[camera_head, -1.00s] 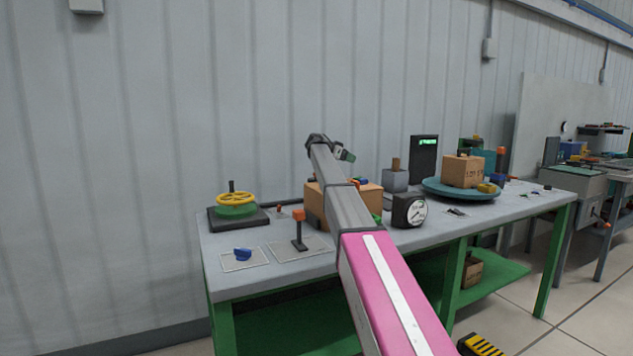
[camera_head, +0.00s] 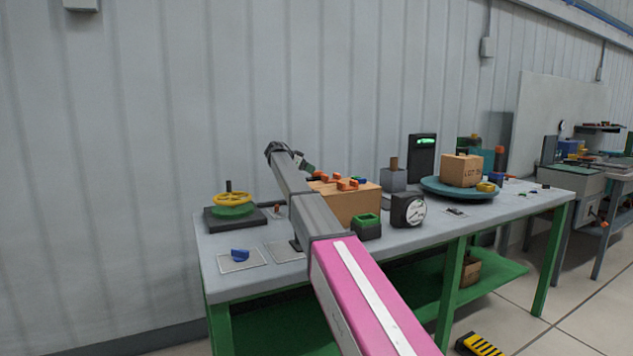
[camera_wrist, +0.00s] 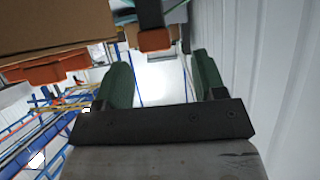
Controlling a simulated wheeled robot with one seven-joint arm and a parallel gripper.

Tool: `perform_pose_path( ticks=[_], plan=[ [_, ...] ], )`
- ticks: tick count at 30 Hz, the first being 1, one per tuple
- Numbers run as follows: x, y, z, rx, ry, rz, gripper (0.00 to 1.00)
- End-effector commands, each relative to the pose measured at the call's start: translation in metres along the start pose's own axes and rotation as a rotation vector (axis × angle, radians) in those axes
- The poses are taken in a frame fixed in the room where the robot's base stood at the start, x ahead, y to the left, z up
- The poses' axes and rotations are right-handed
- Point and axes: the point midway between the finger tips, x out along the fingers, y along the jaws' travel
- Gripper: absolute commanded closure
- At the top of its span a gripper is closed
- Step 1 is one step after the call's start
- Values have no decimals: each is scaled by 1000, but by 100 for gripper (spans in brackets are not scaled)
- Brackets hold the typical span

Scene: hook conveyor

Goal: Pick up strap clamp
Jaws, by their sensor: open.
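Several small orange pieces (camera_head: 347,184) lie on top of a cardboard box (camera_head: 350,207) at the table's middle left. They look most like the strap clamp, but I cannot tell for sure. My gripper (camera_head: 305,166) is above the box's left back side, pointing right. In the wrist view my gripper (camera_wrist: 160,80) is open, with two green fingers and nothing between them. The box (camera_wrist: 60,25) is at upper left there, with an orange piece (camera_wrist: 50,72) along its edge. An orange-brown block (camera_wrist: 155,40) on a dark post shows beyond the fingertips, apart from them.
A yellow handwheel (camera_head: 232,198) stands left, with a blue piece (camera_head: 240,254) in front. A green-topped block (camera_head: 367,226) and a gauge (camera_head: 408,210) stand by the box. A turntable (camera_head: 432,187) carries a carton. The wall (camera_head: 180,120) is close behind.

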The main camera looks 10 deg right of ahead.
Motion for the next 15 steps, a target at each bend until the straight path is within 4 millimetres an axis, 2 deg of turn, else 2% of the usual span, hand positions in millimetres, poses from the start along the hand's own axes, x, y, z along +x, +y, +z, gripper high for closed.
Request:
perform_pose_path(
  ticks=[5,12,15],
  plan=[
    [13,1,0,0,0,0,36],
    [46,3,0,-1,0,0,36],
    [52,3,0,-1,0,0,36]
  ],
)
